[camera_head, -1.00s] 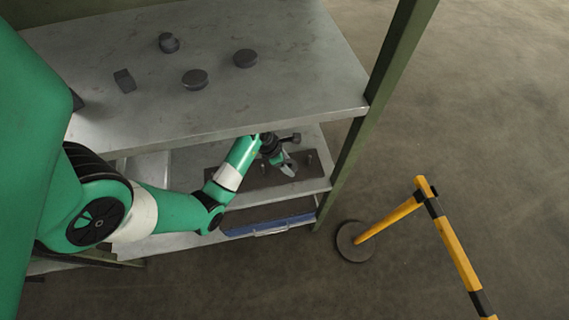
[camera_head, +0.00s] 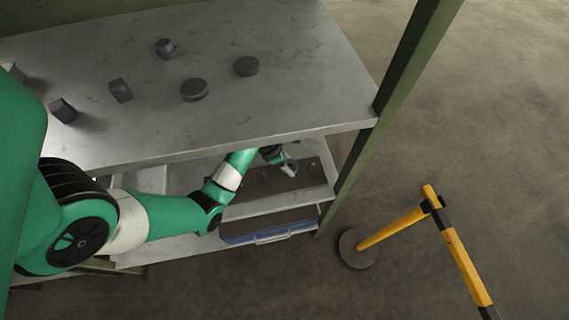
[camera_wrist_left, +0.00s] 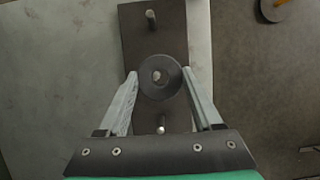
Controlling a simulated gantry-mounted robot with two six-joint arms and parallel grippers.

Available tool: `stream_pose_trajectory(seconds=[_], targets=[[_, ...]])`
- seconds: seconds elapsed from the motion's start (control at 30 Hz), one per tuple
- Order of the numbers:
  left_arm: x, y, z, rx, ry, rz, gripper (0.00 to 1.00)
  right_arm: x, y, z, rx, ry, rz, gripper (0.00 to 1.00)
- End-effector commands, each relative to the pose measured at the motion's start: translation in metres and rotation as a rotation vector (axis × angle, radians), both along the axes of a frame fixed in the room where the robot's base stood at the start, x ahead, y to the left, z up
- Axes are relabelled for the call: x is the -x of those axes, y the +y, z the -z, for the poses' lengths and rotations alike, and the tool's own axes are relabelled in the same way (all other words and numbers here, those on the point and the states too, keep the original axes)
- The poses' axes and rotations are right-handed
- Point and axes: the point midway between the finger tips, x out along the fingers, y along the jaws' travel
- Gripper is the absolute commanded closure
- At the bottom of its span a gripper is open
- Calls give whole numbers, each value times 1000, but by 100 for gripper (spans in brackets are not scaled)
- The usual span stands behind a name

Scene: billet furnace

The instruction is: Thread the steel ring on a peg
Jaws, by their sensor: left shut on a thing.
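The dark steel ring (camera_wrist_left: 160,64) is between the two fingertips of my left gripper (camera_wrist_left: 160,78) in the left wrist view. The gripper is shut on the ring's outer edge. A light spot, likely a peg top, shows in the ring's hole; I cannot tell whether the ring is around that peg or above it. The dark peg plate (camera_wrist_left: 170,20) lies below, with one peg (camera_wrist_left: 151,18) beyond the ring and another peg (camera_wrist_left: 160,123) nearer. In the head view my left gripper (camera_head: 285,163) is over the plate (camera_head: 255,184) on the lower shelf. My right gripper is not in view.
The upper shelf (camera_head: 270,115) overhangs my left forearm and holds several dark billets, one a round one (camera_head: 194,90). A green post (camera_head: 395,95) stands right of the plate. A blue tray (camera_head: 268,232) is lower down. A yellow-black barrier (camera_head: 455,250) stands on the floor.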

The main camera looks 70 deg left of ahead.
Motion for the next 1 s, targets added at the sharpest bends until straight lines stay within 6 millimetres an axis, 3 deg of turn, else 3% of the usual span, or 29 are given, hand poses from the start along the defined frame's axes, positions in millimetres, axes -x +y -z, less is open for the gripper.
stream_pose_trajectory(seconds=[0.23,0.6,1.0], targets=[[-9,-3,1,-1,-1,20,100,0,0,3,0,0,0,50],[0,4,22,-1,0,-2,100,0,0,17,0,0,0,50],[2,6,27,-2,-1,-7,100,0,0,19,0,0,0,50]])
